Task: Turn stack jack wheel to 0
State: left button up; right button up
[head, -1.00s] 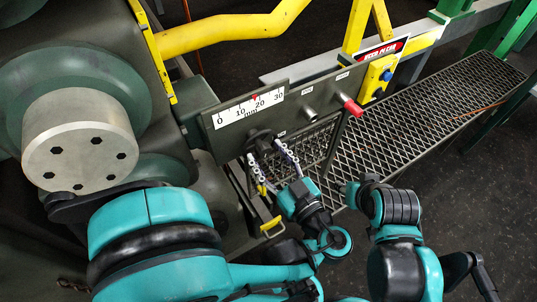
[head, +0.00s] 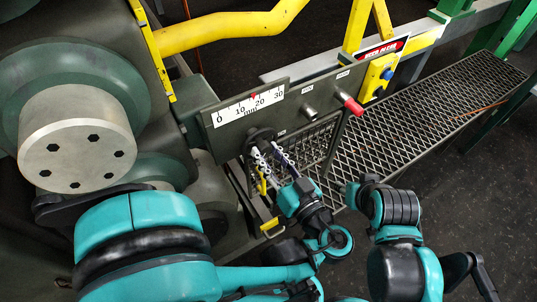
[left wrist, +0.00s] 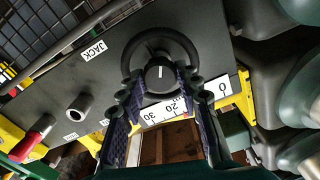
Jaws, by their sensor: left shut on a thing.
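The stack jack wheel is a small black handwheel (head: 262,136) on the grey panel (head: 205,150), below the white mm scale (head: 232,112). In the left wrist view the wheel (left wrist: 160,40) shows as a black ring around a round hub (left wrist: 160,74) with a white mark, near the JACK label (left wrist: 95,50). The red pointer (head: 253,97) stands between 10 and 20, nearer 20. My left gripper (head: 268,152) is shut on the wheel, one finger at each side of the hub. The fingers hide part of the ring.
A red-tipped knob (head: 353,106) and a bare metal stub (head: 308,112) stick out of the panel right of the wheel. A yellow box with a blue button (head: 386,75) is farther right. A mesh walkway (head: 430,110) runs behind. Large rollers (head: 78,155) stand at left.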

pick_arm(q)
jog(key=shift+m, duration=1.6)
jog(key=o, duration=1.2)
jog(key=shift+c, duration=0.2)
jog(key=v, duration=0.7)
jog(key=shift+s+d, duration=0.2)
